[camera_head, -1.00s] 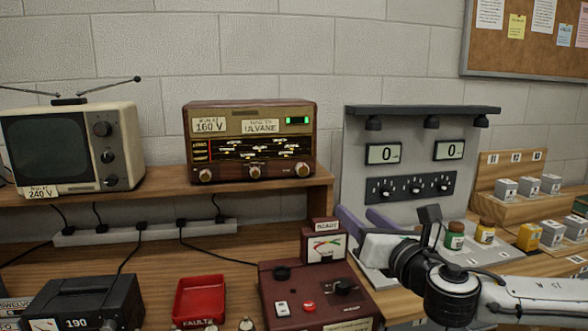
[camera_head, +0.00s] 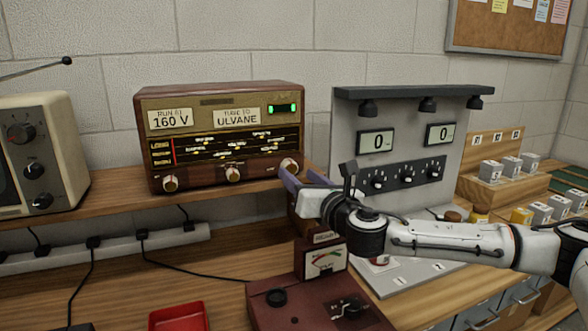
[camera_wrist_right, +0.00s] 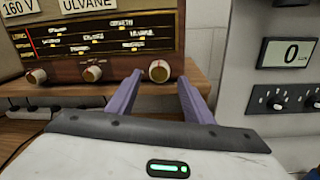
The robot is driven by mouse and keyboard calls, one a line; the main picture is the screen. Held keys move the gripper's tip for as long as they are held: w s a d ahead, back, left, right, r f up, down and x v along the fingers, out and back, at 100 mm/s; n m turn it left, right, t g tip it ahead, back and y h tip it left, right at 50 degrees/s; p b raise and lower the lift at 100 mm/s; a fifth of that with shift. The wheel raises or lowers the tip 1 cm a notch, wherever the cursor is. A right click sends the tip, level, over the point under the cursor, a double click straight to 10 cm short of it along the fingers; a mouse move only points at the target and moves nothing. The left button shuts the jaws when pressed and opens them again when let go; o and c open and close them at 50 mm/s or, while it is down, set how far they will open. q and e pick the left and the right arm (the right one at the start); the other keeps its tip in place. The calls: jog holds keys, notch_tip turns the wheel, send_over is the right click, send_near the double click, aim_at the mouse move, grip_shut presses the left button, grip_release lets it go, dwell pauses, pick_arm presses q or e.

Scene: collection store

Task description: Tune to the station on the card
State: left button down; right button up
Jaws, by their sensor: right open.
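The brown wooden radio (camera_head: 222,135) stands on the shelf, its green light lit. Its cards read "RUN AT 160 V" and "TUNE TO ULVANE" (camera_head: 237,118). The dial scale (camera_head: 222,146) has several bands of names, with a red pointer (camera_head: 174,151) near its left end. Three knobs sit below: left (camera_head: 170,183), middle (camera_head: 232,174) and right (camera_head: 289,165). My right gripper (camera_head: 296,175) is open and empty, just in front of the right knob. In the right wrist view, that knob (camera_wrist_right: 159,71) shows beyond and between the purple fingers, apart from them. My left gripper is out of view.
An old television (camera_head: 40,150) stands left of the radio. A maroon meter box (camera_head: 315,300) and a red tray (camera_head: 178,317) are on the bench below. A grey panel with two displays (camera_head: 376,142) stands right of my gripper.

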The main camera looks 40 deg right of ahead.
aim_at(292, 170)
jog(key=w, duration=0.2)
jog(key=shift+w+d, duration=0.2)
jog(key=shift+w, duration=0.35)
jog(key=c, duration=1)
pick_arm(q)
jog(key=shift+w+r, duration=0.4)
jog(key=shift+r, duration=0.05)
pick_arm(e)
jog(key=shift+c, duration=0.2)
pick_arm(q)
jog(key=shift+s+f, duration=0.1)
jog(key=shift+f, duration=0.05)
pick_arm(e)
jog(key=shift+m, duration=0.3)
